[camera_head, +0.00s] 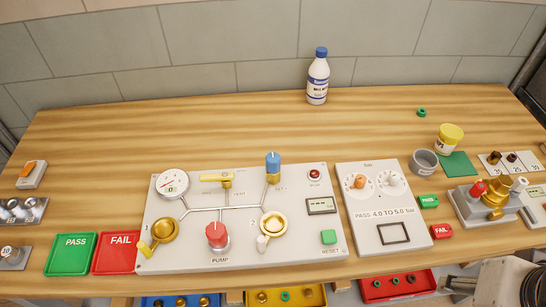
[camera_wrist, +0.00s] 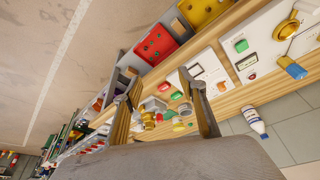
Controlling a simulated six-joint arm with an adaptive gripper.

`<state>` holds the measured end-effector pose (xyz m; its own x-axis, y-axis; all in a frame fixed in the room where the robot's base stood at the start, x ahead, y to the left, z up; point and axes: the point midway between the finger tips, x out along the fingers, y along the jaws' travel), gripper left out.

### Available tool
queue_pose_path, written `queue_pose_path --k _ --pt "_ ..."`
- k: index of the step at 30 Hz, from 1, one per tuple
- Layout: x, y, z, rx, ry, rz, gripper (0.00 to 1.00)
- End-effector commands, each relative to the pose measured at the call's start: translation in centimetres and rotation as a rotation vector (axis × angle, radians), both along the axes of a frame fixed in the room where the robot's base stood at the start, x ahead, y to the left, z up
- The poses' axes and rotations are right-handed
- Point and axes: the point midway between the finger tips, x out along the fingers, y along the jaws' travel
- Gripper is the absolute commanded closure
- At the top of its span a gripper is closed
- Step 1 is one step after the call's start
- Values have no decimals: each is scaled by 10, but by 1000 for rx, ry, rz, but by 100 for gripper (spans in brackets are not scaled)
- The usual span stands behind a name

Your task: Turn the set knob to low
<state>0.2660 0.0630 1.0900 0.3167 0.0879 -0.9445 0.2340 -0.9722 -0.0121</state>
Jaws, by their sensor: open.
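The set knob (camera_head: 273,165) is a blue cylinder at the upper right of the white valve panel (camera_head: 320,250), at the end of a grey pipe line. A small label sits beside it, too small to read surely. The blue knob also shows at the right edge of the wrist view (camera_wrist: 291,68). My gripper (camera_wrist: 160,77) is open and empty in the wrist view, its two fingers wide apart. It is well away from the knob and touches nothing that I can see. In the head view its fingers are not visible.
The panel also carries a red pump knob (camera_head: 216,235), a yellow lever (camera_head: 217,179), brass valves and a gauge (camera_head: 172,184). A white bottle (camera_head: 318,77) stands behind. A rule board (camera_head: 383,210) lies to the right. The wooden bench behind the panel is mostly clear.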

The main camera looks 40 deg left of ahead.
Motion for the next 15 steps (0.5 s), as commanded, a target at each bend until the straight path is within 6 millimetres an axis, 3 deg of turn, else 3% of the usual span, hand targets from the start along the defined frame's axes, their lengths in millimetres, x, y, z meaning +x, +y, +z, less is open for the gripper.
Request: queue_pose_path --k 15 --pt "39 99 -9 63 136 27 59"
